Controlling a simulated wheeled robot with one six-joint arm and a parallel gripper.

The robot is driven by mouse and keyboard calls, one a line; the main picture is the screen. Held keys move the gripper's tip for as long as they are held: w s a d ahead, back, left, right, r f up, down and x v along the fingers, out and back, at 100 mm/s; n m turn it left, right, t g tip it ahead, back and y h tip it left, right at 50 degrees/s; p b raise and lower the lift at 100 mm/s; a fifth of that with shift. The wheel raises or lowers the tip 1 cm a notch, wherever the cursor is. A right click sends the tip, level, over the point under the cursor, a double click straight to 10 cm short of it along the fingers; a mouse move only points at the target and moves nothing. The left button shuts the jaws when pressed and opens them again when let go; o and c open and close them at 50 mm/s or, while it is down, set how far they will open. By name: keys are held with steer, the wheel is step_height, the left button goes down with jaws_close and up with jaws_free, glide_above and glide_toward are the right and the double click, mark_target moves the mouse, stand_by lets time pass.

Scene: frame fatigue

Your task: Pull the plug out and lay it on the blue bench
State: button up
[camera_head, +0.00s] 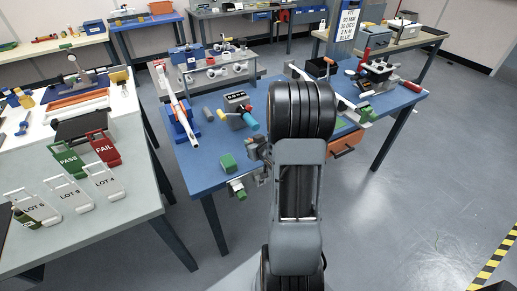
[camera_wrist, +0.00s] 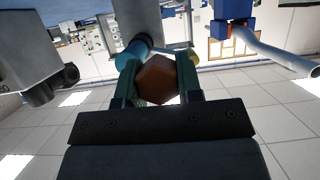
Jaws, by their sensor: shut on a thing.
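In the wrist view my gripper (camera_wrist: 160,72) has its two green-sided fingers closed on a reddish-brown, six-sided plug (camera_wrist: 163,77). The plug fills the gap between the fingers. A grey cylinder with a blue end (camera_wrist: 130,54) lies just beyond it; I cannot tell whether the plug touches it or is still seated in something. In the head view my arm covers the middle of the blue bench (camera_head: 212,147), and the plug cannot be made out. On the bench are a grey block with a dark counter face (camera_head: 237,101) and a cyan cylinder (camera_head: 250,121).
A green block (camera_head: 228,163) lies near the bench's front edge, and a grey cylinder (camera_head: 207,115) lies behind it. A white lever on a blue stand (camera_head: 180,115) rises at the bench's left. Open blue surface shows between them. A table with lot trays (camera_head: 75,230) stands left.

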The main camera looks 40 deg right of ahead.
steer(key=shift+s+d+r, duration=0.15)
steer(key=shift+s+d, duration=0.1)
steer(key=shift+d, duration=0.3)
steer(key=shift+s+d+r, duration=0.1)
steer(key=shift+s+d, duration=0.1)
steer(key=shift+d, duration=0.35)
step_height(320, 180, down, 8)
steer(key=b, duration=0.7)
steer(key=shift+r, duration=0.2)
steer(key=shift+f+b, duration=0.5)
steer(key=o, duration=1.1)
steer(key=shift+s, duration=0.1)
